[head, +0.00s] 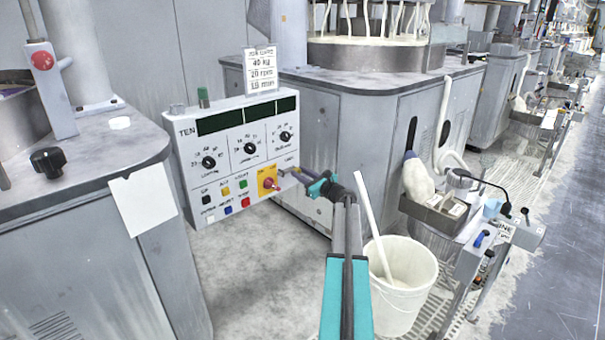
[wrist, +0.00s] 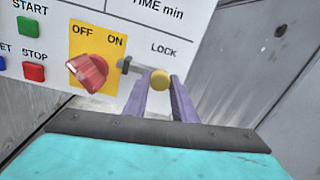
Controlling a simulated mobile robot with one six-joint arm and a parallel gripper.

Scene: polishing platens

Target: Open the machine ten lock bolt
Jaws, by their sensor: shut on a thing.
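The machine ten panel (head: 233,150) is a white control box marked TEN. At its lower right is a yellow OFF/ON plate (wrist: 87,47) with a red rotary switch (wrist: 88,72); the switch also shows in the head view (head: 268,183). Beside it, under the word LOCK, is the lock bolt (wrist: 141,70), a short grey bar with a yellow round knob (wrist: 160,80). The bar's left end sits at a dark bracket (wrist: 124,65) next to the switch. My gripper (wrist: 161,84) is shut on the yellow knob, with one purple finger on each side. In the head view my gripper (head: 296,175) is at the panel's lower right.
A white bucket (head: 405,290) with a stick in it stands on the floor right of my arm. A grey machine cabinet (head: 380,140) is behind the panel. A grey cabinet with a paper sheet (head: 143,203) stands at left. Coloured buttons (wrist: 30,27) lie left of the switch.

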